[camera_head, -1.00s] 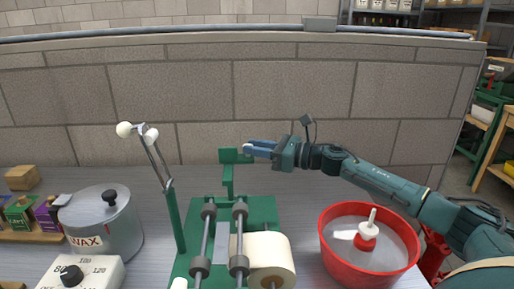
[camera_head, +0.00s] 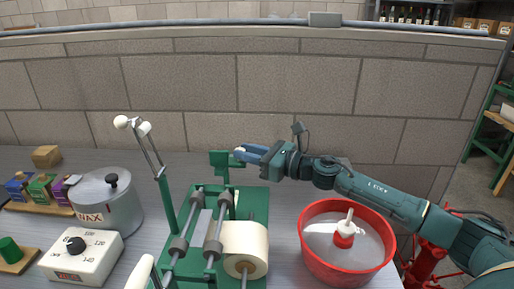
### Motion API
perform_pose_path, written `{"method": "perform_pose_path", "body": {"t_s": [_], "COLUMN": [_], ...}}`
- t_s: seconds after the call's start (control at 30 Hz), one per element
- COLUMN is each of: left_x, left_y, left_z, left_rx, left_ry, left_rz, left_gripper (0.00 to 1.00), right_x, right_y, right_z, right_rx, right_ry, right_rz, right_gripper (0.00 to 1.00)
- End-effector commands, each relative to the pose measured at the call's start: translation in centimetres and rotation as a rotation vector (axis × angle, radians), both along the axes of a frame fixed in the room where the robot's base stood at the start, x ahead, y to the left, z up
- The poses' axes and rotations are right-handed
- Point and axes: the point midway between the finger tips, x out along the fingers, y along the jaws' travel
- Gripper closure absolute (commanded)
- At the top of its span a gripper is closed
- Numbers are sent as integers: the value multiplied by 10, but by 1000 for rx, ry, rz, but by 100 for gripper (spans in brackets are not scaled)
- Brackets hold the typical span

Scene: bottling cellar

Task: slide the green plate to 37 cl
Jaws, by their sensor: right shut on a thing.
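The green plate (camera_head: 219,158) stands upright at the back of the green bench machine (camera_head: 258,203), on a short green post. My right gripper (camera_head: 240,153) reaches in from the right, and its blue fingers are shut on the right edge of the plate. I cannot make out any 37 cl mark. My left gripper is not in view.
The machine has metal rollers, a cream paper roll (camera_head: 245,245) and a tall lever (camera_head: 166,205) with white knobs. A red tub (camera_head: 318,262) stands to the right, below my right arm. A wax pot (camera_head: 108,205) and a dial box (camera_head: 85,255) stand left.

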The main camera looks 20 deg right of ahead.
Motion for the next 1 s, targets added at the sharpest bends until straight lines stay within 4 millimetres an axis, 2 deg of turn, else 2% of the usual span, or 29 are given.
{"method": "perform_pose_path", "body": {"t_s": [0.33,0.37,0.6,0.87,1.0], "left_x": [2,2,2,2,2], "left_y": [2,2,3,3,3], "left_z": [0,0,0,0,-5], "left_rx": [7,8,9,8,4], "left_ry": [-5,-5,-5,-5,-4], "left_rz": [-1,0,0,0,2], "left_gripper": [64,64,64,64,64], "right_x": [-3,-3,-2,-2,-10], "right_y": [4,5,4,2,-6], "right_z": [-4,-4,-3,-2,-4], "right_rx": [-2,-2,-1,0,-1], "right_ry": [8,8,6,4,4], "right_rz": [12,13,9,6,4], "right_gripper": [100,73,54,53,53]}}
